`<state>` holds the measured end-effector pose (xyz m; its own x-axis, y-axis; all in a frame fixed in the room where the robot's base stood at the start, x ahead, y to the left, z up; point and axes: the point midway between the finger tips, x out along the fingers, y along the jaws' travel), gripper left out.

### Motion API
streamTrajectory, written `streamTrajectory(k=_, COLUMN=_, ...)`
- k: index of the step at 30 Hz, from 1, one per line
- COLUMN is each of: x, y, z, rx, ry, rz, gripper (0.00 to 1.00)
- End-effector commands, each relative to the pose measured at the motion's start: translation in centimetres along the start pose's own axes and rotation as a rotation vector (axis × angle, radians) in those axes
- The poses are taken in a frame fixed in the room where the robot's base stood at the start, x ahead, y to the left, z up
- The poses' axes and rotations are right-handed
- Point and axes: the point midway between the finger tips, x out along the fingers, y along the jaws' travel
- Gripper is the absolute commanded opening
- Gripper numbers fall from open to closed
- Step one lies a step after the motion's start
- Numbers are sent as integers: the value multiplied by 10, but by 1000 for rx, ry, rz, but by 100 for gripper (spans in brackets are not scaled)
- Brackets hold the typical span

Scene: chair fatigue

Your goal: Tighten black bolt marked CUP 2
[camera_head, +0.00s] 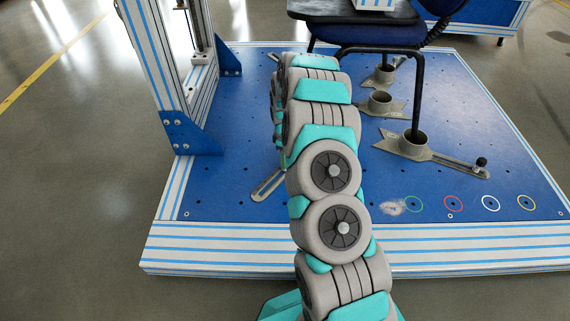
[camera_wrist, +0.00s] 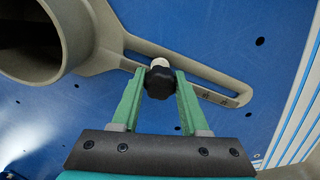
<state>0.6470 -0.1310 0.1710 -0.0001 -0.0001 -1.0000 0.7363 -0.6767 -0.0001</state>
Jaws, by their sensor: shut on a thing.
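In the wrist view my gripper (camera_wrist: 160,76) has its two green fingers on either side of a black bolt knob (camera_wrist: 160,85) and is shut on it. The bolt has a pale top and stands in the slot of a grey metal clamp arm (camera_wrist: 205,75). The arm joins a round grey cup (camera_wrist: 70,50) at the upper left. Small marks lie near the slot's end, too small to read. In the head view my arm hides the gripper and this bolt. Another black bolt (camera_head: 481,162) stands on the right cup's slotted arm (camera_head: 455,163).
The blue platform (camera_head: 235,125) carries several cups around the legs of a blue chair (camera_head: 375,33). A striped upright frame (camera_head: 165,75) with a blue bracket (camera_head: 190,135) stands at the left. Coloured rings (camera_head: 453,203) mark the front right. The floor at left is clear.

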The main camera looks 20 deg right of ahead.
Motion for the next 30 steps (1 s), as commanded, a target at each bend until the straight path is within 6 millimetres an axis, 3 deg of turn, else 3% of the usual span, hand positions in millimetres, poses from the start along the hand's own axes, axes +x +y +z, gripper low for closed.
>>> streamTrajectory(k=5, x=0, y=0, z=0, rx=10, ry=0, rz=0, gripper=0)
streamTrajectory(k=15, x=-1, y=0, z=0, rx=327, ry=-1, rz=-1, gripper=0)
streamTrajectory(k=26, x=0, y=0, z=0, rx=362, ry=0, rz=-1, gripper=0)
streamTrajectory(k=30, x=-3, y=0, z=1, rx=486, ry=-1, rz=0, gripper=0)
